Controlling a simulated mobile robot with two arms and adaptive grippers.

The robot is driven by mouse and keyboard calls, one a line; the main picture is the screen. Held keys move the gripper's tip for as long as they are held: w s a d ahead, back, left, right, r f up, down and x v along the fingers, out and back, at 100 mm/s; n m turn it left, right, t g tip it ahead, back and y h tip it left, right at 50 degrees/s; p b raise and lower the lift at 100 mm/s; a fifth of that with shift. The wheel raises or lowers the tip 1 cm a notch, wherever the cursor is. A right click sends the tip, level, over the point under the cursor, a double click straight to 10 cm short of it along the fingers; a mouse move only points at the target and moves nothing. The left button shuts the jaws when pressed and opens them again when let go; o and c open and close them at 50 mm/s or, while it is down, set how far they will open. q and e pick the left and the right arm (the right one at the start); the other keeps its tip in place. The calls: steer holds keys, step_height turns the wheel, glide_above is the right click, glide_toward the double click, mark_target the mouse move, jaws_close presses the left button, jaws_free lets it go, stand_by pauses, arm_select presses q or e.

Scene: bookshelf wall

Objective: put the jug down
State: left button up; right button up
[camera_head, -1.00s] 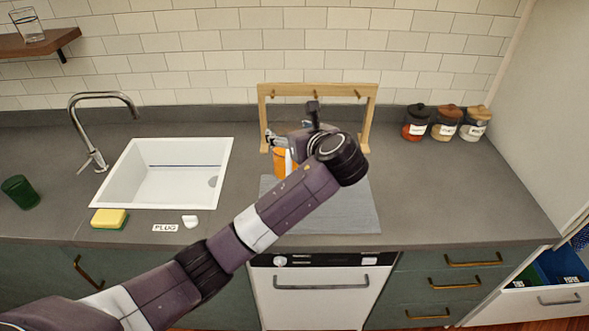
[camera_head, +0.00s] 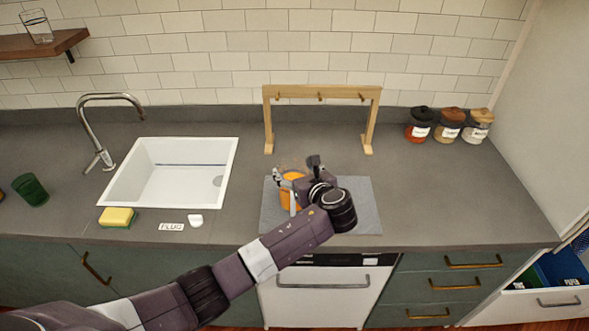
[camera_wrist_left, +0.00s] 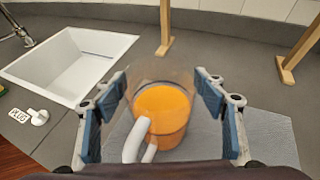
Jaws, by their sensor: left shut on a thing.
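The jug (camera_head: 289,194) is clear, with orange liquid in its lower part and a white handle. My left gripper (camera_head: 291,180) is shut on it, one finger on each side. In the left wrist view the jug (camera_wrist_left: 165,104) stands roughly upright between the blue finger pads, its handle towards the wrist. The jug is over the grey mat (camera_head: 357,205) in front of the wooden rack. Whether its base touches the mat is hard to tell. My arm hides part of the mat. My right gripper is not in view.
The wooden rack (camera_head: 374,103) stands behind the mat. The white sink (camera_head: 130,185) is at left, with a sponge (camera_head: 117,217) and plug (camera_head: 195,220) in front. Lidded jars (camera_head: 449,126) stand at the back right. The counter right of the mat is clear.

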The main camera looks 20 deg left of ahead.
arm_select(q)
steer(key=shift+r, duration=0.2)
steer(key=o, duration=1.6)
steer(key=shift+f, duration=0.25)
steer(key=o, duration=0.5)
steer(key=shift+s, duration=0.1)
steer(key=shift+c, duration=0.2)
steer(key=shift+r, duration=0.15)
steer(key=b+v, duration=0.2)
steer(key=v, duration=1)
